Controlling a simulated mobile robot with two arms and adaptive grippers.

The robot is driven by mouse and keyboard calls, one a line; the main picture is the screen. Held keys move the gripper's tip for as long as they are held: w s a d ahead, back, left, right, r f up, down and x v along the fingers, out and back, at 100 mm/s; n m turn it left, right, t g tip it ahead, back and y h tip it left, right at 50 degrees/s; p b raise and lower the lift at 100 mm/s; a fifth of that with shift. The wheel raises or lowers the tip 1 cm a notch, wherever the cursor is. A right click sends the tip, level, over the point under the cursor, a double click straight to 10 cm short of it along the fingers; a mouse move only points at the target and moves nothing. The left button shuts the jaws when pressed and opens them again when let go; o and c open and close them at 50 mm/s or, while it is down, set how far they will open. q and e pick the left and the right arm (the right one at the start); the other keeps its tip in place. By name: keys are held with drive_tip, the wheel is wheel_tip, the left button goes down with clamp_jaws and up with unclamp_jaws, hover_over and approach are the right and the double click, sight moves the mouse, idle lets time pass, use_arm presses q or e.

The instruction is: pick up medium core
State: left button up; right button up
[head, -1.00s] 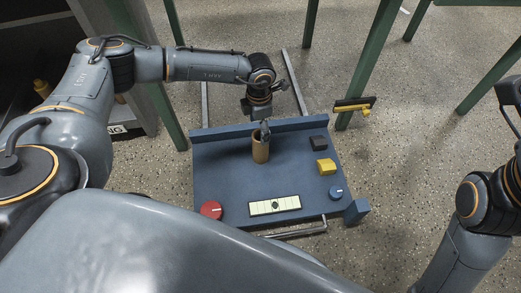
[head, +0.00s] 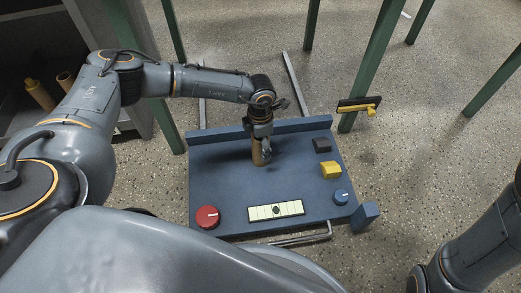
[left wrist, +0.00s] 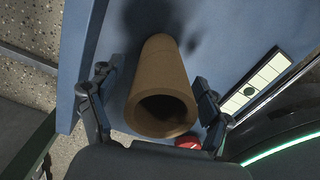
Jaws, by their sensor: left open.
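A brown cardboard tube, the core (head: 258,155), stands upright on the blue panel (head: 215,180) in the head view. In the left wrist view the core (left wrist: 160,85) is seen from above, with its hollow end facing the camera. My left gripper (head: 262,150) is over the core from above. Its fingers (left wrist: 155,115) are open, one on each side of the tube, with a gap visible on both sides. My right arm shows at the right edge of the head view, but its gripper is out of the picture.
The panel carries a red knob (head: 207,216), a level gauge (head: 276,210), a blue knob (head: 341,197), a yellow block (head: 329,170) and a black block (head: 321,145). A raised ledge (head: 285,126) runs along its back. Other tubes (head: 40,94) stand on a shelf at left.

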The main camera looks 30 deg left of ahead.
use_arm(q)
drive_tip(key=c, duration=1.3)
drive_tip(key=shift+r, duration=0.15)
